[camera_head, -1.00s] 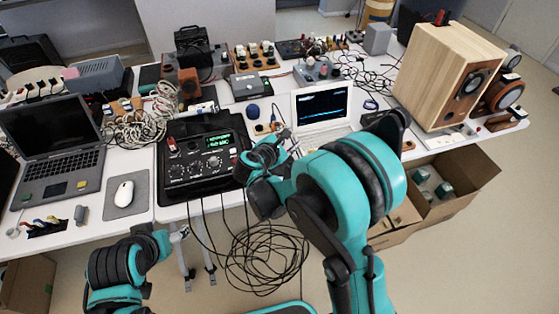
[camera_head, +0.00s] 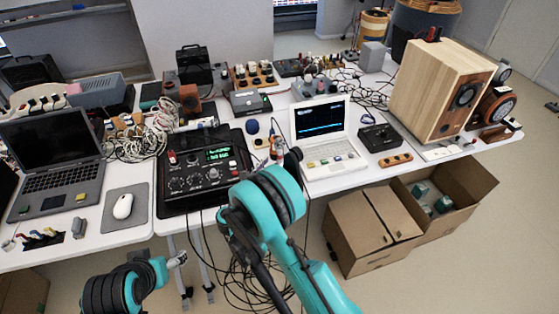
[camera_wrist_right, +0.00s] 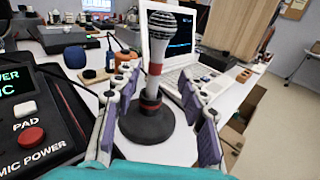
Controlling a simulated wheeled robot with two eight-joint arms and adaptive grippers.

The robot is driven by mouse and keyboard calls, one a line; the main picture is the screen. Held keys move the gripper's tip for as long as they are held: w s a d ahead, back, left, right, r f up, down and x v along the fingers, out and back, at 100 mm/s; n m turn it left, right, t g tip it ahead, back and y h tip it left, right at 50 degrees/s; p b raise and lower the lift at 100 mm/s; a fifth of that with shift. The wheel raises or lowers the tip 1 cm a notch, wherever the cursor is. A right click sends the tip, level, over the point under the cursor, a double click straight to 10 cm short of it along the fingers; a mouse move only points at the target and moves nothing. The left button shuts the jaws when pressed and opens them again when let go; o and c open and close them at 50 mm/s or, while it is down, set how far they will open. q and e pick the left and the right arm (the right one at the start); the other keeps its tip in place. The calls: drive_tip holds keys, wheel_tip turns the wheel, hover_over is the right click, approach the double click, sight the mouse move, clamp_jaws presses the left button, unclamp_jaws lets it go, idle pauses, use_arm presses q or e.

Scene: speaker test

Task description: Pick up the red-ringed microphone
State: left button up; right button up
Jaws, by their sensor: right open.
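The red-ringed microphone (camera_wrist_right: 160,60) has a silver mesh head and a white body with a red band. It stands upright on a round black base (camera_wrist_right: 147,119) in the right wrist view. My right gripper (camera_wrist_right: 165,95) is open, with one finger on each side of the microphone's lower part; contact cannot be told. In the head view my right gripper (camera_head: 282,152) is mostly hidden by its own arm, beside the white laptop (camera_head: 325,140), and the microphone is hard to make out. My left gripper (camera_head: 178,258) is low in front of the table, its jaws unclear.
A black mixer unit (camera_head: 203,168) with knobs and a lit display is left of my right gripper. A blue round object (camera_head: 252,127) is just behind it. A wooden speaker (camera_head: 432,95) stands to the right. Cardboard boxes (camera_head: 365,240) and loose cables are on the floor.

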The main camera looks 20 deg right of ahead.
sight(278, 158)
drive_tip(key=shift+w+d+f+n+b, duration=0.3)
drive_tip(key=shift+w+d+f+b, duration=0.15)
drive_tip(key=shift+w+d, duration=0.3)
drive_tip(key=x, duration=0.1)
drive_tip(key=b+x, duration=0.1)
drive_tip(key=x, duration=0.1)
drive_tip(key=b+x, duration=0.1)
drive_tip(key=x, duration=0.1)
drive_tip(key=shift+w+a+f, duration=0.1)
drive_tip(key=shift+w+f, duration=0.15)
drive_tip(key=shift+f, duration=0.05)
drive_tip(key=shift+w+r, duration=0.1)
drive_tip(key=shift+c, duration=1)
clamp_jaws()
